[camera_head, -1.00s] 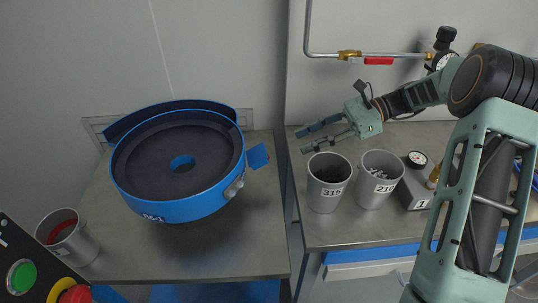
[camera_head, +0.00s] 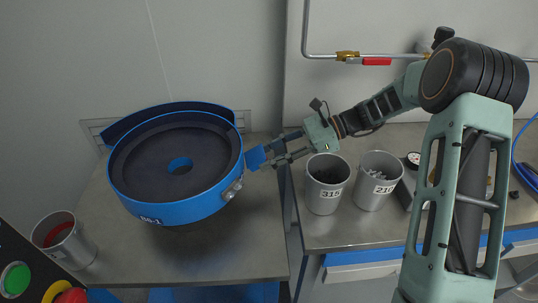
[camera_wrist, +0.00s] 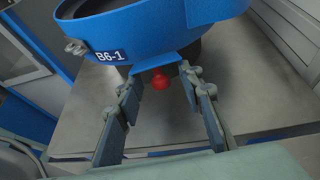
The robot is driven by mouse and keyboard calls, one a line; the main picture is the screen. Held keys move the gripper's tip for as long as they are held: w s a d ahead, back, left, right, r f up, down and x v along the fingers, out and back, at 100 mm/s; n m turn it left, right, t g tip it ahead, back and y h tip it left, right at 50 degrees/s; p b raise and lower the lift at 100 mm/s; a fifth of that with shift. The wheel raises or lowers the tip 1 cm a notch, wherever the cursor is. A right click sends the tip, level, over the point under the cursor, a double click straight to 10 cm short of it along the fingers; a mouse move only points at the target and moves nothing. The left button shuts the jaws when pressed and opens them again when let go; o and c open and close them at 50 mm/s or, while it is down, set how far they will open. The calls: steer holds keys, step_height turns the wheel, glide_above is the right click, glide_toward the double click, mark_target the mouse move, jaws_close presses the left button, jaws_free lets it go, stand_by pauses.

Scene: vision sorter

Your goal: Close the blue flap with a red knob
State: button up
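The blue flap (camera_head: 255,158) sticks out from the right side of the blue round feeder bowl (camera_head: 185,209). In the wrist view, the flap (camera_wrist: 157,61) juts from the bowl wall below the B6-1 label, and a red knob (camera_wrist: 160,81) hangs under it. My gripper (camera_head: 271,156) is open at the flap's outer end. In the wrist view, my gripper's fingers (camera_wrist: 161,84) stand on either side of the red knob, with visible gaps. The knob is too hidden to make out in the head view.
Grey cups marked 315 (camera_head: 325,197) and 216 (camera_head: 374,194) stand on the right bench just below my arm. A cup with a red inside (camera_head: 62,242) stands at the lower left. The steel table (camera_head: 225,255) before the bowl is clear.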

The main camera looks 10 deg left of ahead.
steer(key=shift+c, duration=0.4)
jaws_close()
steer(key=shift+r, duration=0.15)
